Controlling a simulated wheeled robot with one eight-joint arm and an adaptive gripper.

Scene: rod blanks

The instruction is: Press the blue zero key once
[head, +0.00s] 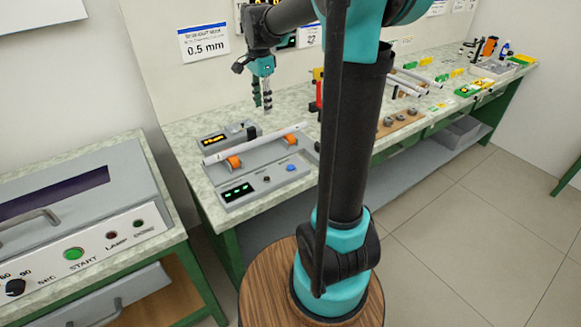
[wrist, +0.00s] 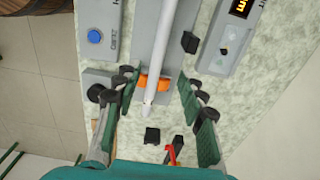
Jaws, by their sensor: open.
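The blue zero key (head: 291,168) is a small round button on the front panel of a grey measuring device (head: 245,183), right of its green-lit display. It also shows in the wrist view (wrist: 94,36), at upper left, with nothing over it. My gripper (head: 262,105) is above and behind the device, pointing down, apart from the key. In the wrist view, the open gripper (wrist: 160,115) has the rod end and an orange roller between its spread fingers in the picture.
A second small device with an orange display (head: 213,140) stands behind the measuring device. A grey machine with a green START button (head: 74,254) is at left. Rods, rings and trays (head: 483,85) lie along the bench to the right. A red upright (head: 317,92) stands near my arm.

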